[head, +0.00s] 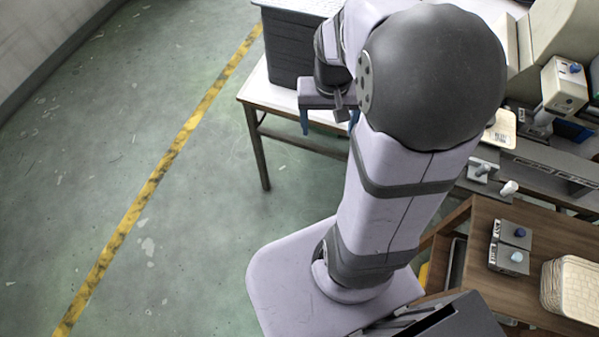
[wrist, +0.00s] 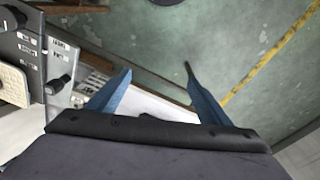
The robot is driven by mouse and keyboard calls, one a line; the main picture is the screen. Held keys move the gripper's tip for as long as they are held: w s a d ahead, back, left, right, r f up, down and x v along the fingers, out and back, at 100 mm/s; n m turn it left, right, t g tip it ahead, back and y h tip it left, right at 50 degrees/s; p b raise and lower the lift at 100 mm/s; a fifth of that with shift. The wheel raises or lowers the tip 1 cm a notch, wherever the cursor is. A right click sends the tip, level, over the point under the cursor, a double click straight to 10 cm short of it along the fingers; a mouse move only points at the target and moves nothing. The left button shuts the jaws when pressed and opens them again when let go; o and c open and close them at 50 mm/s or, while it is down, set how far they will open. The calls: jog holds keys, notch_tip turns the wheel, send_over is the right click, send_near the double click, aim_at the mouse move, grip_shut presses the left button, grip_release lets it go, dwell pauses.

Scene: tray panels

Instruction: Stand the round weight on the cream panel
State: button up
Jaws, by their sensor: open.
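My gripper (head: 328,124) is open, with blue fingers pointing down near the front edge of the white table in the head view. In the wrist view my gripper (wrist: 156,70) has its two blue fingers spread wide with nothing between them.
A dark ribbed crate (head: 290,48) stands on the white table (head: 258,92). A brown table (head: 480,270) at the lower right holds a cream woven basket (head: 570,287) and a small grey box with knobs (head: 510,247). Green floor lies open at the left.

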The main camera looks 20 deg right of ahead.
jog(key=s+a+f+n+g+y, duration=0.1)
jog(key=s+a+f+n, duration=0.2)
jog(key=a, duration=0.8)
jog(key=s+n, duration=0.2)
jog(key=s, duration=0.2)
jog(key=shift+s+f, duration=0.15)
jog(key=shift+s, duration=0.1)
dwell(0.3)
notch_tip(320, 180, down, 9)
jog(key=b, duration=0.9)
